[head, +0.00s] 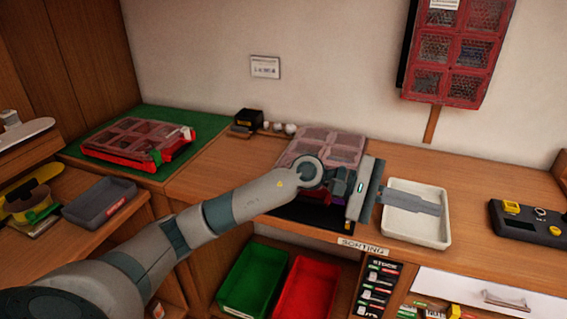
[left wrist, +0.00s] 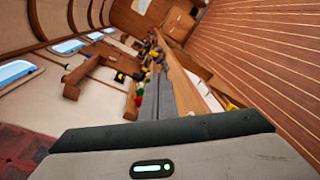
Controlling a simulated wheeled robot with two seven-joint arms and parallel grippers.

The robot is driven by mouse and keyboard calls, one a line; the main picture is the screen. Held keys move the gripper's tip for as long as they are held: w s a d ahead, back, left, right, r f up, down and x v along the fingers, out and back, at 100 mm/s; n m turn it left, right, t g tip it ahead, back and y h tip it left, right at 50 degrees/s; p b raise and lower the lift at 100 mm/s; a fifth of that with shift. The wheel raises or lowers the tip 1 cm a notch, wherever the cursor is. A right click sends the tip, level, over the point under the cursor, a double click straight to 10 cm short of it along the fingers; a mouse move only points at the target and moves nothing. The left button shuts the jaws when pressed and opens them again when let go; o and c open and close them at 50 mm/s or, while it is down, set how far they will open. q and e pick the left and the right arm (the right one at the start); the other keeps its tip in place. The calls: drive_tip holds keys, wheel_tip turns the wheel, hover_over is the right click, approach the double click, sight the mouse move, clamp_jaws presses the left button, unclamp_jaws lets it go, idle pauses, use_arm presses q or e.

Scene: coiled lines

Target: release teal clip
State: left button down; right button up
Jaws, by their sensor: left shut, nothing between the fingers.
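My left gripper (head: 437,208) reaches across the workbench from the left in the head view. Its grey fingers are shut and empty, above the white tray (head: 408,238) or close over it; I cannot tell the height. The fingers also show in the left wrist view (left wrist: 158,88), pointing away from the palm. I cannot make out a teal clip in either view. A case with a clear pinkish lid (head: 330,140) lies behind my left arm, partly hidden by the arm and gripper. My right gripper is in neither view.
A red case (head: 135,138) lies on a green mat (head: 185,122) at the left. A grey tray (head: 99,201) stands nearer. A dark device (head: 527,222) is at the right. Green (head: 254,280) and red (head: 307,290) bins stand below the bench. A red-framed cabinet (head: 457,50) hangs above.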

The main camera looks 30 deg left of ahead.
use_arm(q)
drive_tip(key=w+a+m+y, duration=0.2)
drive_tip(key=a+y, duration=0.2)
drive_tip(key=a, duration=0.5)
drive_tip(key=w+a+m+y, duration=0.3)
drive_tip(key=a+y, duration=0.2)
drive_tip(key=a, duration=0.4)
drive_tip(key=w+a+f+m+y, duration=0.1)
drive_tip(key=a+y, duration=0.4)
drive_tip(key=a, duration=0.5)
drive_tip(key=shift+w+f+m, duration=0.1)
drive_tip(key=shift+w+m, duration=0.7)
drive_tip(key=shift+w, duration=0.25)
drive_tip(key=s+a+r+y, duration=0.1)
drive_tip(key=a+r+y, duration=0.2)
drive_tip(key=a, duration=0.6)
drive_tip(key=shift+a+r, duration=0.15)
drive_tip(key=shift+r, duration=0.15)
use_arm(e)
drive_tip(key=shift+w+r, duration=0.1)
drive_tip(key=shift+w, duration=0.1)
use_arm(q)
drive_tip(key=shift+f, duration=0.1)
